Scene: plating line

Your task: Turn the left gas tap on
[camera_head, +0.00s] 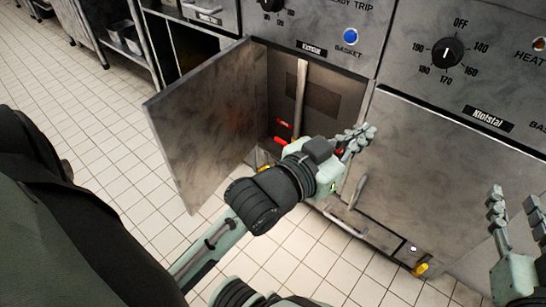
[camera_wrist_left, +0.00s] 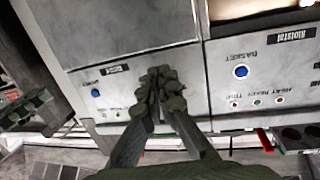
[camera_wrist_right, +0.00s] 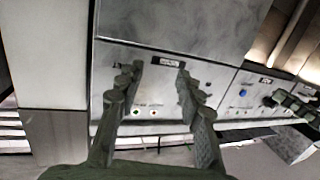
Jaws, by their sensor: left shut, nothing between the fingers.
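A yellow tap-like part (camera_head: 421,269) sits low under the right-hand unit in the head view. Another small yellow part (camera_head: 262,158) shows at the foot of the open left cabinet, partly hidden by the door and my arm. Red parts (camera_head: 281,141) lie inside that cabinet. I cannot tell for sure which is the left gas tap, or its setting. My left gripper (camera_head: 362,134) is shut and empty in front of the cabinet's right edge, apart from the yellow parts. My right gripper (camera_head: 514,203) is open and empty at the far right; its spread fingers also show in the right wrist view (camera_wrist_right: 157,80).
The left cabinet door (camera_head: 210,120) stands open, left of my left forearm. A vertical pipe (camera_head: 300,95) is inside. The right cabinet door (camera_head: 440,165) is closed, with a bar handle (camera_head: 358,192). Control panels with a black dial (camera_head: 447,52) are above. Tiled floor at left is clear.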

